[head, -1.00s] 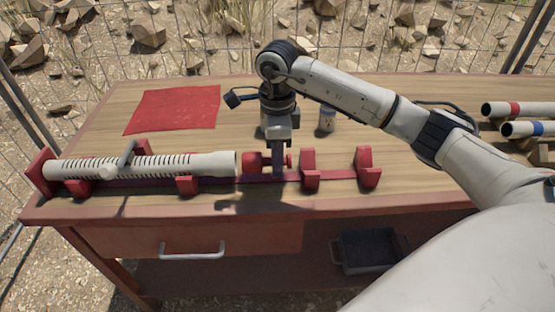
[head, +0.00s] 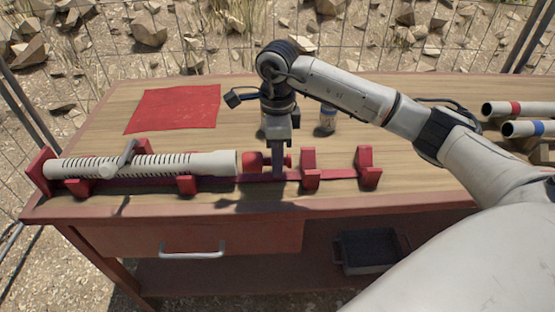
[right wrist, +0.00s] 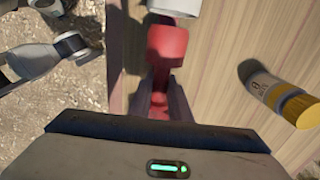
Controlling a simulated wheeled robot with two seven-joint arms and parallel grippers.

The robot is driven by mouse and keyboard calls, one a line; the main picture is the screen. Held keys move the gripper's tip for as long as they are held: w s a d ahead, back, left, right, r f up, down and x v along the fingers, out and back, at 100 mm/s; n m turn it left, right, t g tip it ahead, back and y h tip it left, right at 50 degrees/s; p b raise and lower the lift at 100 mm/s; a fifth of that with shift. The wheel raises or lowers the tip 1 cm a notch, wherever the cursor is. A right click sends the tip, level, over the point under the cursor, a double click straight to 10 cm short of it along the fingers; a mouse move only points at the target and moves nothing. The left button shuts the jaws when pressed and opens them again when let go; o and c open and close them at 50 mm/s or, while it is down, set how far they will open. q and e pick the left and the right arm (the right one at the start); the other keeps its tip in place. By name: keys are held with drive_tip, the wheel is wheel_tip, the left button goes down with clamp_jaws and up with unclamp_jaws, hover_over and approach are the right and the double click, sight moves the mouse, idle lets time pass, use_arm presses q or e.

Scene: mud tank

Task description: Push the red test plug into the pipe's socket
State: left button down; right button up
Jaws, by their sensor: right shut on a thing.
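The white slotted pipe (head: 160,165) lies in red cradles at the front left of the bench. Its open socket end (head: 229,163) faces right. The red test plug (head: 252,162) stands just right of that socket, roughly in line with it, with a small gap between them. My right gripper (head: 279,172) points down and is shut on the plug's stem. In the right wrist view the plug's head (right wrist: 167,45) sits just short of the white pipe end (right wrist: 174,7). The fingers hide part of the stem. My left gripper is not in view.
Red cradle blocks (head: 310,168) stand just right of my gripper on a dark red rail. A small bottle (head: 327,120) stands behind; its yellow cap shows in the wrist view (right wrist: 300,110). A red cloth (head: 172,108) lies back left. Banded pipes (head: 520,108) lie far right.

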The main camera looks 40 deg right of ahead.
sight(252, 154)
drive_tip(key=shift+w+a, duration=0.5)
drive_tip(key=shift+a, duration=0.25)
drive_tip(key=shift+w+a, duration=0.45)
drive_tip(key=shift+a, duration=0.35)
drive_tip(key=shift+w+a, duration=0.5)
drive_tip(key=shift+a, duration=0.25)
drive_tip(key=o, duration=0.9)
drive_tip(key=shift+o, duration=0.2)
